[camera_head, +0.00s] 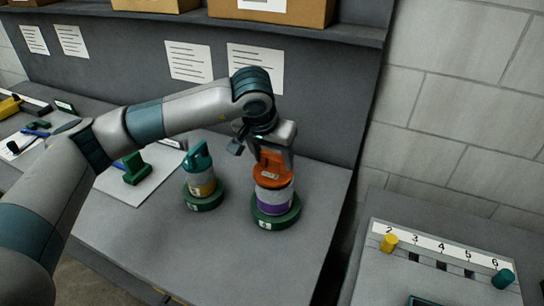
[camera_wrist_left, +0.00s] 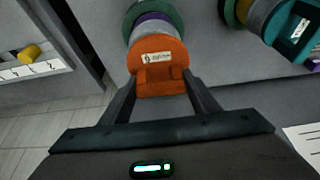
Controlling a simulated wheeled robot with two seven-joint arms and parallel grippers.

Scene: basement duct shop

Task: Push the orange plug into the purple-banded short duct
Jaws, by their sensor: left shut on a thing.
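The orange plug (camera_head: 271,177) is upright on top of the purple-banded short duct (camera_head: 274,206), in line with it. How deep it sits cannot be told. The duct is a grey cylinder standing in a round green base (camera_head: 275,219) on the bench. My left gripper (camera_head: 275,156) is above the duct, pointing down and shut on the plug's raised grip. In the left wrist view the gripper's two fingers (camera_wrist_left: 162,83) are on either side of the grip of the orange plug (camera_wrist_left: 158,58). The purple band (camera_wrist_left: 153,20) shows beyond it. My right gripper is not in view.
A yellow-banded duct (camera_head: 203,187) with a teal plug (camera_head: 198,157) stands just left in its own green base. A green block-like piece (camera_head: 136,170) lies further left. A separate surface at right has a numbered strip (camera_head: 440,247). The bench front is clear.

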